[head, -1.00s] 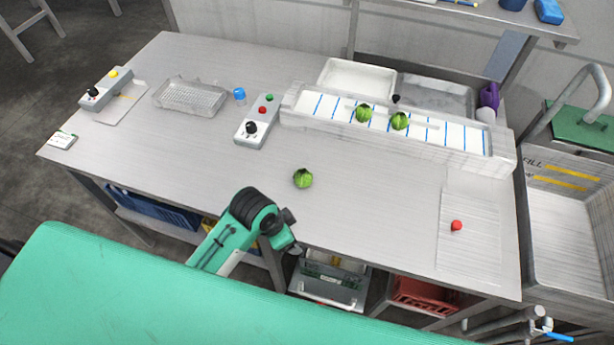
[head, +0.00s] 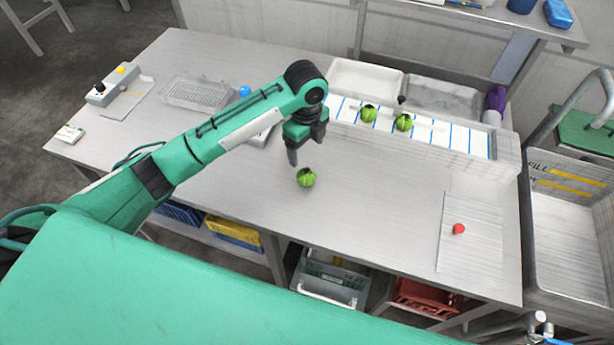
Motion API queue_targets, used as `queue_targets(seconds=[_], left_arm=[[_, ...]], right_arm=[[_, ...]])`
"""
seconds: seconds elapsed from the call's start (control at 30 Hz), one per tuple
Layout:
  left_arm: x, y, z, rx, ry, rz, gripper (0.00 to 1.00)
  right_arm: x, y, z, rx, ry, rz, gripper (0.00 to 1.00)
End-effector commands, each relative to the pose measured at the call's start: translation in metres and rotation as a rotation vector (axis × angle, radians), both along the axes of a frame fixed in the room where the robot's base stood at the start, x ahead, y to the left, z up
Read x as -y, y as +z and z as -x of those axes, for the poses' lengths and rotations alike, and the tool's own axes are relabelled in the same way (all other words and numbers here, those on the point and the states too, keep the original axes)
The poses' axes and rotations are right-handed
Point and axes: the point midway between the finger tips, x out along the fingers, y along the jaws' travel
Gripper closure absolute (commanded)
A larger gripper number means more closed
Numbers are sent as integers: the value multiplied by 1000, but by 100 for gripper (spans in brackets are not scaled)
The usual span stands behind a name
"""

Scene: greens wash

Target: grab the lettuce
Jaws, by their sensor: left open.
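One green lettuce (head: 306,177) sits on the grey table, near its front middle. Two more lettuces, a left one (head: 368,113) and a right one (head: 404,122), sit on the white blue-striped conveyor (head: 458,137) at the back. My left gripper (head: 300,158) points down just above and behind the lettuce on the table. It is open, with nothing seen between its fingers; one finger shows clearly and the other is mostly hidden. I cannot tell whether it touches the lettuce.
A small red object (head: 459,229) lies on a ribbed pale mat (head: 452,258) at the right of the table (head: 370,215). A clear tray (head: 197,93) and a control box (head: 113,85) are at the left. A deep sink (head: 568,235) stands at the right.

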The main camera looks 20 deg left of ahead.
Motion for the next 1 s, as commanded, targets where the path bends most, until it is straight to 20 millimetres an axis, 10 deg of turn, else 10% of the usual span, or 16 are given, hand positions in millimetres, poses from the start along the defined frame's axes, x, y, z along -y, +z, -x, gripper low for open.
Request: queue_targets(seconds=[1.0], left_arm=[[-3,-123,-2,-5,-11,-6,22]], right_arm=[[-2,46,0,0,-2,-2,55]])
